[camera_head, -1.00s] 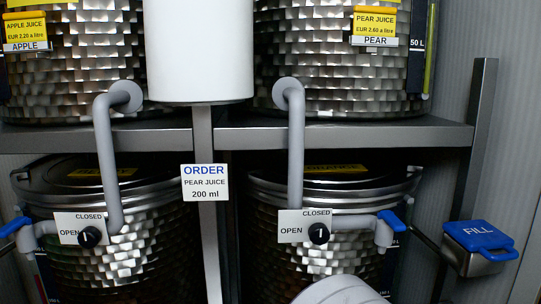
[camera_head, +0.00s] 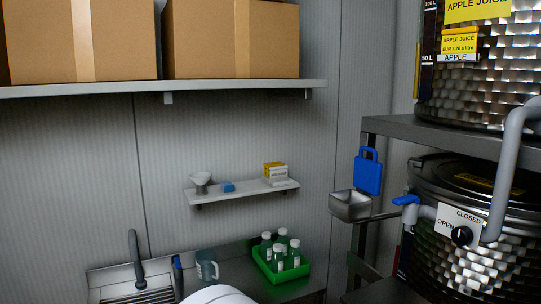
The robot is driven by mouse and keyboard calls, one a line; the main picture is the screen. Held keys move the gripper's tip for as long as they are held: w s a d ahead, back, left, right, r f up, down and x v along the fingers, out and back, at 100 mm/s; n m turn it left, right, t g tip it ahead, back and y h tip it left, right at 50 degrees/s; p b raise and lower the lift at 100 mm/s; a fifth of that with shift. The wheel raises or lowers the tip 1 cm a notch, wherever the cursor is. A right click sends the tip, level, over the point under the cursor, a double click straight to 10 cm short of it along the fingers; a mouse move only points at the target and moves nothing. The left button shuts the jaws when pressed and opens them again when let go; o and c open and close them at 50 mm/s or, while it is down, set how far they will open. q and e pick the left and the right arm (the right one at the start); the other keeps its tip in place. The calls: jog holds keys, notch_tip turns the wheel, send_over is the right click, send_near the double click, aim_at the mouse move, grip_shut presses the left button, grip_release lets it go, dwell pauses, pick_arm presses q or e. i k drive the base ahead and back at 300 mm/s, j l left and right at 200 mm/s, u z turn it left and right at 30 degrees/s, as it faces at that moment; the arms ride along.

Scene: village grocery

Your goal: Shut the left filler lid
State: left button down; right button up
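The left filler is a small open metal box (camera_head: 350,206) on an arm at the left side of the shelving that holds the juice tanks. Its blue lid (camera_head: 368,174) stands upright behind the box, so the filler is open. The lid's handle loop points up. Neither of my grippers shows in this view, so their state cannot be seen.
A steel tank (camera_head: 466,240) with an open/closed knob (camera_head: 462,236) and blue-handled tap (camera_head: 406,200) is at right. A green crate (camera_head: 283,266) of bottles and a jug (camera_head: 207,265) stand on the counter by a sink. A small shelf (camera_head: 243,191) hangs above.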

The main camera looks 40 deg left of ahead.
aim_at(367, 177)
jog(key=u, duration=0.9)
